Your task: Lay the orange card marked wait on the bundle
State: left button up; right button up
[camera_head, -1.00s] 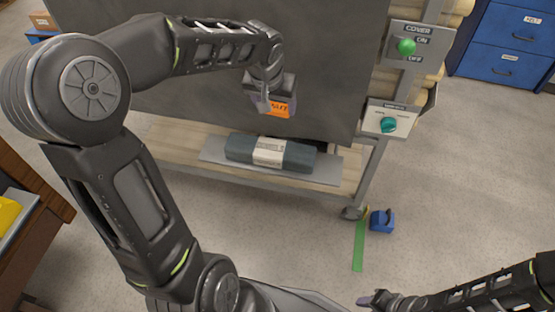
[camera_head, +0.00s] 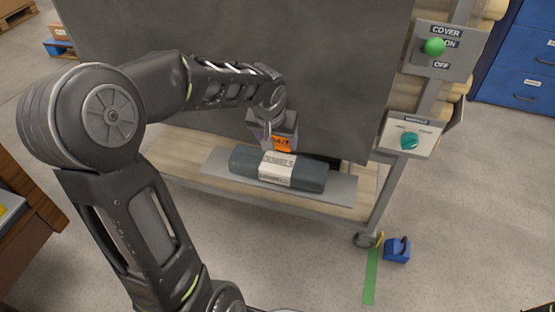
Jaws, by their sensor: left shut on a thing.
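The orange card (camera_head: 281,143) with dark lettering, partly covered by the fingers, is held in my left gripper (camera_head: 268,143). The gripper is shut on it and points down at the bundle's back edge. The bundle (camera_head: 309,176) is a dark grey-green roll with a pale printed band (camera_head: 276,169) around its middle. It lies on a grey plate (camera_head: 342,190) on the wooden shelf. The card looks just above or against the bundle; I cannot tell whether they touch. My right gripper is out of view.
A dark grey cover (camera_head: 330,60) hangs behind the bundle. A panel with a green knob (camera_head: 434,47) and one with a teal knob (camera_head: 409,140) are on the right post. A blue block (camera_head: 397,250) stands on the floor by a caster.

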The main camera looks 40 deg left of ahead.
aim_at(279, 161)
pick_arm(q)
jog(key=shift+f, duration=0.6)
jog(key=shift+f, duration=0.1)
notch_tip(279, 161, down, 5)
jog(key=shift+r+b, duration=0.1)
jog(key=shift+b, duration=1)
jog(key=shift+f, duration=0.2)
jog(key=o, duration=1.3)
